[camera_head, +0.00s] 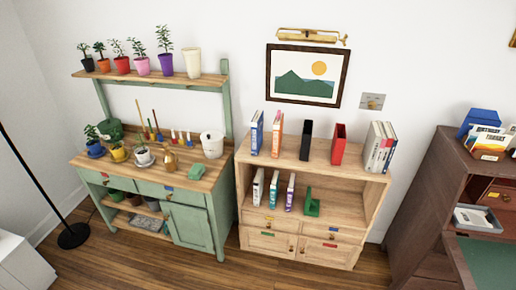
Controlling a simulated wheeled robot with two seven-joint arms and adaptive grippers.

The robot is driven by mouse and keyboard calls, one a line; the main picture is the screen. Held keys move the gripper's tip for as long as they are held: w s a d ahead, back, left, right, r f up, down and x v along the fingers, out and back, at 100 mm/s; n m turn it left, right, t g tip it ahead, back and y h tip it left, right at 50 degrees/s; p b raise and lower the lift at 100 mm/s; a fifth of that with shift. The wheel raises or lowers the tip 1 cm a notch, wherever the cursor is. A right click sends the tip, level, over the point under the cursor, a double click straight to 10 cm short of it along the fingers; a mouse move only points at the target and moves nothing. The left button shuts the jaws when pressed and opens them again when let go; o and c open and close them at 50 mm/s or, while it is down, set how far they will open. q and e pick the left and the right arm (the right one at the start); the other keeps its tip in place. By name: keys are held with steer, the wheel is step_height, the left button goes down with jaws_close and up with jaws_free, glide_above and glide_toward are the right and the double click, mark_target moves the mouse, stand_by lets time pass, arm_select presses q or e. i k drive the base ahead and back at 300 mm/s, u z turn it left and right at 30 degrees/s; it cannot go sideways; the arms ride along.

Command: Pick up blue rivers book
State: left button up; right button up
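A blue and white book (257,133) stands upright at the left end of the top of the wooden bookcase (318,159). Its spine lettering is too small to read, so I cannot tell if it is the rivers book. An orange and white book (277,134) stands to its right. Further right on the top are a black upright item (305,141), a red one (338,145) and several pale books (379,147). Several more books (274,190) and a green item (312,203) stand on the shelf below. Neither of my grippers is in view.
A green potting bench (190,228) with plants, pots and tools stands left of the bookcase. A brown desk (420,205) is at the right. A floor lamp base (73,236) stands at the left. Wooden floor (215,275) is clear in front of the bookcase.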

mark_target(256, 123)
steer(key=z, duration=0.15)
steer(key=k, duration=0.35)
steer(key=u, duration=1.4)
steer(key=i, duration=1.05)
steer(key=u, duration=0.6)
steer(key=i, duration=1.35)
steer(key=z, duration=0.6)
steer(key=i, duration=0.8)
steer(key=z, duration=0.85)
